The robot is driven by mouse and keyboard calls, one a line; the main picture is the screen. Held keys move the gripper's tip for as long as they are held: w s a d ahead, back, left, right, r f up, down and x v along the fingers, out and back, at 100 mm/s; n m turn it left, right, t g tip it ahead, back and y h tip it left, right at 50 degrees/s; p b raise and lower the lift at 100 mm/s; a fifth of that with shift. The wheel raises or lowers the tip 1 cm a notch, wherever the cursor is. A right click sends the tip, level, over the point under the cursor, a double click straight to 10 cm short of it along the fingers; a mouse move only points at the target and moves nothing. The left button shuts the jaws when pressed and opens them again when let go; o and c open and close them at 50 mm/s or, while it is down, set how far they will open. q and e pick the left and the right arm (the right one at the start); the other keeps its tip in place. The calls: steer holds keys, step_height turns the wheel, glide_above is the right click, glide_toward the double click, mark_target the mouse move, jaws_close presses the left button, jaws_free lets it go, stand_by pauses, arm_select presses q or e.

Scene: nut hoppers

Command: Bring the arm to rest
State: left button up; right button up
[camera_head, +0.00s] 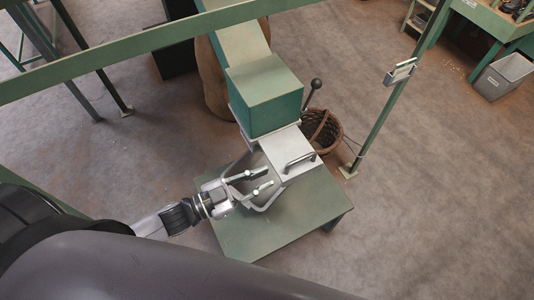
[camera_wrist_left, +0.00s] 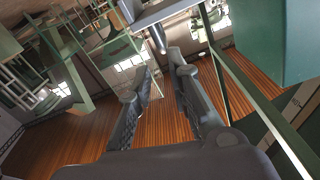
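My left gripper (camera_head: 262,181) is in front of the metal hopper outlet (camera_head: 297,152), above the low green stand (camera_head: 318,200). Its two fingers are apart, with nothing between them. In the left wrist view the fingers of my left gripper (camera_wrist_left: 162,75) also stand apart with an empty gap, and the wooden floor shows between them. My right gripper does not show in either view.
A green hopper box (camera_head: 264,95) sits above the outlet, with a black-knobbed lever (camera_head: 315,85) beside it. A wicker basket (camera_head: 322,130) stands behind. A green post (camera_head: 385,115) rises at the right. A grey bin (camera_head: 503,76) stands far right. Open floor lies at the right.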

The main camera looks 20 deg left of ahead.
arm_select(q)
steer(key=s+a+f+n+g+y+b, duration=0.1)
steer(key=a+f+n+y, duration=0.35)
steer(key=f, duration=1.05)
steer(key=s+a+f+n+g+y+b, duration=0.15)
steer(key=a+f+y, duration=0.5)
steer(key=f, duration=0.85)
steer(key=s+a+f+n+g+y+b, duration=0.1)
steer(key=s+a+f+g, duration=0.1)
steer(key=s+f, duration=0.4)
steer(key=s+a+f+n+g, duration=0.1)
steer(key=s+f+g, duration=0.2)
steer(key=s+f, duration=0.3)
steer(key=s+d+f+g, duration=0.1)
steer(key=s+f+g, duration=0.1)
steer(key=s+f, duration=0.2)
steer(key=s+d+f+g, duration=0.1)
steer(key=s+f+g, duration=0.1)
steer(key=s, duration=0.8)
steer(key=shift+s+d+f+n+y+b, duration=0.2)
steer(key=shift+d+f+n+y+b, duration=0.2)
steer(key=shift+f, duration=0.45)
